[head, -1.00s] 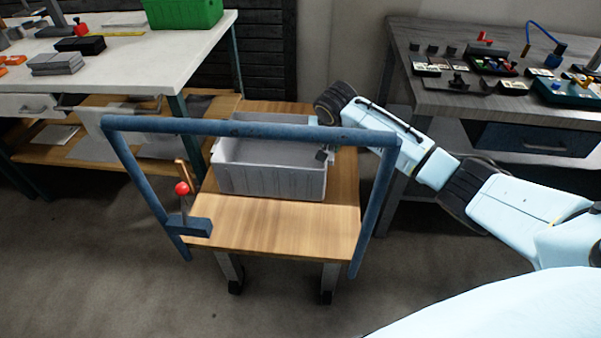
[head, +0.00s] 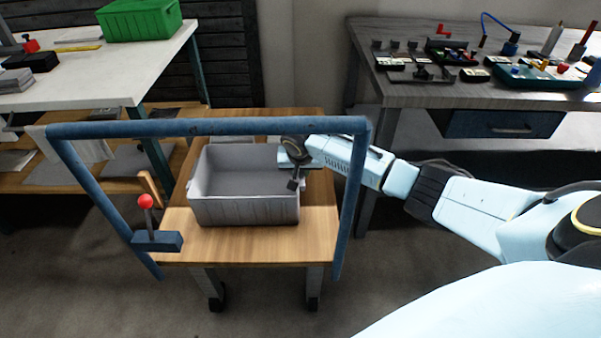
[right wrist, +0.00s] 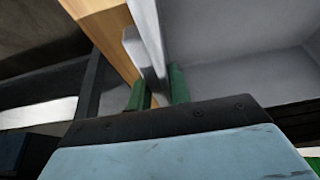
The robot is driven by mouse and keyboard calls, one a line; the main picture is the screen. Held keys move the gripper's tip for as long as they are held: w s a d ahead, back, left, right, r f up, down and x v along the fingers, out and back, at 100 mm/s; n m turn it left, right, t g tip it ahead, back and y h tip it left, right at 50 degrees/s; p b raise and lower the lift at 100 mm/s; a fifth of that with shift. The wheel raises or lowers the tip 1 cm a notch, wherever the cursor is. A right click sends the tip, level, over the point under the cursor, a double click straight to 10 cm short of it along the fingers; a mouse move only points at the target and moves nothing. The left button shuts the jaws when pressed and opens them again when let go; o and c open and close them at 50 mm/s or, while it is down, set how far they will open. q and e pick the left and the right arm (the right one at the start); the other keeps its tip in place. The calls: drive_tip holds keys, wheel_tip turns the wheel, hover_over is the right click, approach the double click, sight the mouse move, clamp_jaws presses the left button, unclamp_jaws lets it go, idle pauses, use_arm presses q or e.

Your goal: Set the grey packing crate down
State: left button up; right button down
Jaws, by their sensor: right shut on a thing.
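The grey packing crate (head: 245,209) is an open, empty-looking box, upright over the wooden top of a small table (head: 250,247). Whether its base touches the wood is hard to tell. My right gripper (head: 294,178) is at the crate's right wall, reaching in from the right. In the right wrist view, its two green fingers (right wrist: 158,90) stand on either side of the crate's grey wall (right wrist: 148,40), shut on it. My left gripper is not in view.
A blue tubular frame (head: 210,127) stands across the near side of the table, with a red-knobbed lever (head: 146,202) at left. A white bench (head: 150,55) with a green bin (head: 139,19) is at back left. A grey workbench (head: 420,95) with small parts is at back right.

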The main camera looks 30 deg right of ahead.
idle(0.3)
drive_tip(key=c, duration=1.3)
unclamp_jaws()
drive_tip(key=shift+r, duration=0.25)
drive_tip(key=p+v, duration=0.5)
drive_tip(key=v, duration=0.5)
drive_tip(key=shift+s+a+r, duration=0.1)
drive_tip(key=shift+s+r, duration=0.05)
drive_tip(key=shift+r, duration=0.1)
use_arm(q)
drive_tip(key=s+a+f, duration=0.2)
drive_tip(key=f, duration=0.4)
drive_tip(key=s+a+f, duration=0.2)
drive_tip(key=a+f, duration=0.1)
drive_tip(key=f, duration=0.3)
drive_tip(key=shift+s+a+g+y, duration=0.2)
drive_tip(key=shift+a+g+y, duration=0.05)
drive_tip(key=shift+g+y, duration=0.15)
use_arm(e)
drive_tip(key=shift+s+a+r, duration=0.1)
drive_tip(key=shift+s+r, duration=0.15)
drive_tip(key=shift+r, duration=0.25)
